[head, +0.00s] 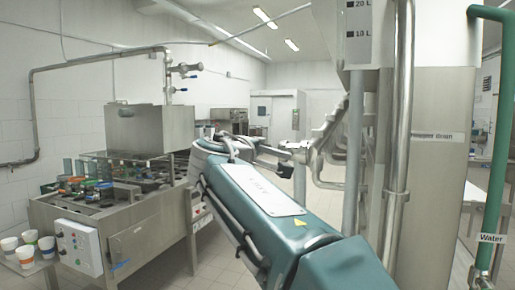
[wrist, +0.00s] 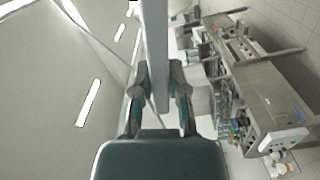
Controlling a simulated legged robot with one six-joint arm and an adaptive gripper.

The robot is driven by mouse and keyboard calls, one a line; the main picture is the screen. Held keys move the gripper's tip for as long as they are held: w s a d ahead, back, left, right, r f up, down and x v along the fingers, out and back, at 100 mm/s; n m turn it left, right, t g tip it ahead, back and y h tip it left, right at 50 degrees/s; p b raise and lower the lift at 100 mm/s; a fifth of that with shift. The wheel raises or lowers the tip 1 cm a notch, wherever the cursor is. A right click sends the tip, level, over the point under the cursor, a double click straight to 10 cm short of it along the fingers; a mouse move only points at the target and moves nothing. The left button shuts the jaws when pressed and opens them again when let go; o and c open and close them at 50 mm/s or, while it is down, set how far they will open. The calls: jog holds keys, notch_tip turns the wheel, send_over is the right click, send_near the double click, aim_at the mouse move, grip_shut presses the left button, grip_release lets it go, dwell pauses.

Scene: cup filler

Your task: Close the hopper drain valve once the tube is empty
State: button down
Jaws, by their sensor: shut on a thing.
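Metal drain pipework (head: 330,150) stands left of the hopper. My teal arm reaches toward it, with its far end near the pipework. In the wrist view my gripper (wrist: 160,95) is shut on a flat grey bar (wrist: 155,45), apparently the valve handle. The bar lies between both fingers and runs out of the top; the valve body is hidden.
A steel filling machine (head: 120,215) with bottles and cups on its top stands at the left. Several cups (head: 28,250) are on a low shelf beside it. A green water pipe (head: 497,150) rises at the far right. Tiled floor shows between machine and arm.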

notch_tip(320, 180, down, 8)
jog(key=s+d+n, duration=0.1)
jog(key=d+n, duration=0.1)
jog(key=n, duration=1.2)
jog(key=shift+d+r+n, duration=0.25)
jog(key=shift+d+n, duration=0.15)
jog(key=c, duration=0.6)
grip_release()
jog(key=shift+r, duration=0.1)
